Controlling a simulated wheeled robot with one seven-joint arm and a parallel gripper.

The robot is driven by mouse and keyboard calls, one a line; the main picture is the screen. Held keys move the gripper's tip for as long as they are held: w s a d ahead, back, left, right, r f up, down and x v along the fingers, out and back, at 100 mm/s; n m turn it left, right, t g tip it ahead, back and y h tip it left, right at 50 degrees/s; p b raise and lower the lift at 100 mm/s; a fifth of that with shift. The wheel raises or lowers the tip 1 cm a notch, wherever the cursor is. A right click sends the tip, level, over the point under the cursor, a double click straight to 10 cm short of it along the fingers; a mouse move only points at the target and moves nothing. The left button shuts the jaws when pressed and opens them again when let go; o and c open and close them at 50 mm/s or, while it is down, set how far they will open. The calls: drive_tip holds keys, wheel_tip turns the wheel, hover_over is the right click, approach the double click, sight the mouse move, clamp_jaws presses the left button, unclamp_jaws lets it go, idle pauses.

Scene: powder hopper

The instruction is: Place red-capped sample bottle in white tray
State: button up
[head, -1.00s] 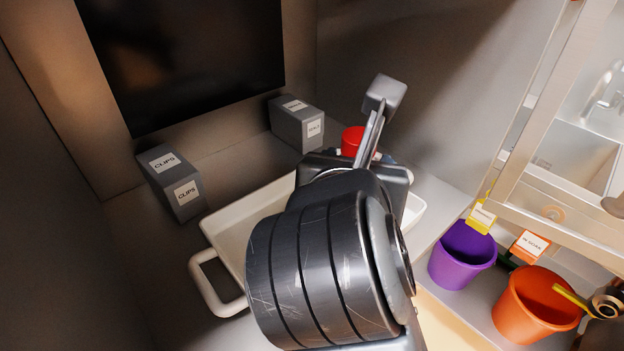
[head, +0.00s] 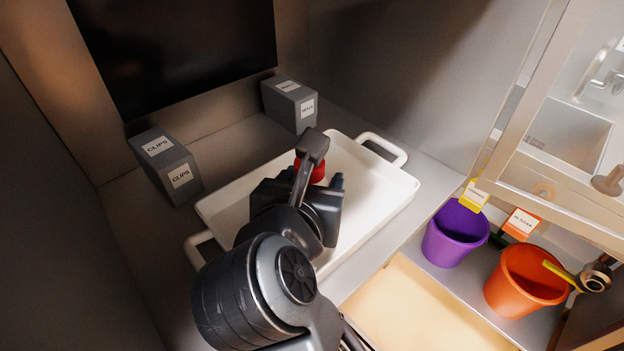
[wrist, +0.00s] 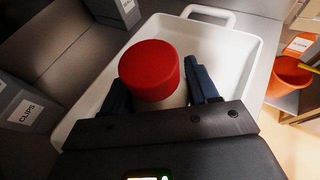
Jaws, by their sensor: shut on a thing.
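The red-capped sample bottle (wrist: 150,70) is between my gripper's fingers in the wrist view, its red cap up and part of its pale body showing below. In the head view its red cap (head: 317,171) shows partly behind my gripper (head: 322,183). My gripper (wrist: 160,90) is shut on the bottle. The white tray (head: 385,190) lies on the grey counter with a handle at each end; it also shows in the wrist view (wrist: 235,62). The bottle is over the tray's inside. Its base is hidden, so I cannot tell whether it touches the tray floor.
Two grey boxes, one labelled CLIPS (head: 166,165) and another (head: 290,105), stand behind the tray. A purple bucket (head: 455,235) and an orange bucket (head: 525,280) stand at right. The tray's right half is empty.

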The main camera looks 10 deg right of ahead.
drive_tip(key=shift+f, duration=0.1)
drive_tip(key=o, duration=1.2)
drive_tip(key=shift+s+a+r, duration=0.1)
drive_tip(key=shift+s+r, duration=0.1)
drive_tip(key=shift+r, duration=0.05)
drive_tip(key=v, duration=1.1)
drive_tip(key=shift+s+b, duration=0.2)
drive_tip(key=shift+b, duration=0.2)
drive_tip(key=shift+r, duration=0.15)
